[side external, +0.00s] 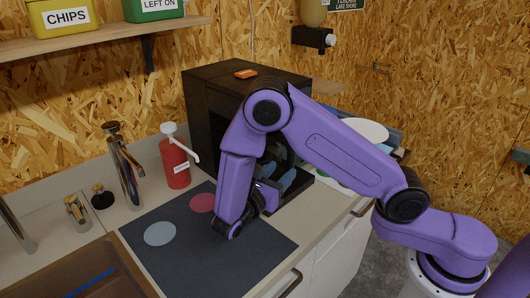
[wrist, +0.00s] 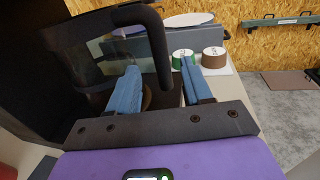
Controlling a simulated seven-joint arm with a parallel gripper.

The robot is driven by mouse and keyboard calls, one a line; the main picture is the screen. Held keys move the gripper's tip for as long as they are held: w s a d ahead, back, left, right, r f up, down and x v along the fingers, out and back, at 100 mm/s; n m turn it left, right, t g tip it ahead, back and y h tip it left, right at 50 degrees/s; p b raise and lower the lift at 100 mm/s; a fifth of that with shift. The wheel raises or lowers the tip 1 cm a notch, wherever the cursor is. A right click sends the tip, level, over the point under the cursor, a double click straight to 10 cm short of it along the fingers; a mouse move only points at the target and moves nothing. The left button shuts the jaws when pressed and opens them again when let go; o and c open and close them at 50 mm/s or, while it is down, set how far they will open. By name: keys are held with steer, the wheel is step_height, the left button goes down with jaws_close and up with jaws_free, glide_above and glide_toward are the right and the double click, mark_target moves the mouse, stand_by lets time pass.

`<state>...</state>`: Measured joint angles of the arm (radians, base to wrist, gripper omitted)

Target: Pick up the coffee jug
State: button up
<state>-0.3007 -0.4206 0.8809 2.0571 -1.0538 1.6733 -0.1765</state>
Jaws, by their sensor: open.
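The coffee jug (wrist: 92,58) is dark and see-through with a thick black handle, at the upper left of the wrist view. It sits against the black coffee machine (side external: 205,105); in the side view my arm mostly hides it. My gripper (wrist: 159,68) is open, with blue fingers on either side of the jug's handle in the wrist view. I cannot tell whether either finger touches the handle. In the side view the blue fingers (side external: 278,177) show in front of the machine, below my arm.
A dark mat (side external: 190,265) with pale blue and red discs lies in front of the machine. A red pump bottle (side external: 175,164) and a tap (side external: 123,165) stand left. An orange item (side external: 246,74) is on the machine. Green (wrist: 182,59) and brown (wrist: 214,57) round items are beyond my fingers.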

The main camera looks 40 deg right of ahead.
mark_target(288, 165)
steer(key=shift+w+d+f, duration=0.1)
steer(key=shift+w+d, duration=0.05)
steer(key=shift+d, duration=0.8)
steer(key=shift+w+d, duration=0.2)
steer(key=shift+d, duration=0.8)
steer(key=shift+w+d+f, duration=0.1)
steer(key=shift+w+d, duration=0.05)
steer(key=shift+d, duration=0.8)
steer(key=shift+r, duration=0.1)
jaws_close()
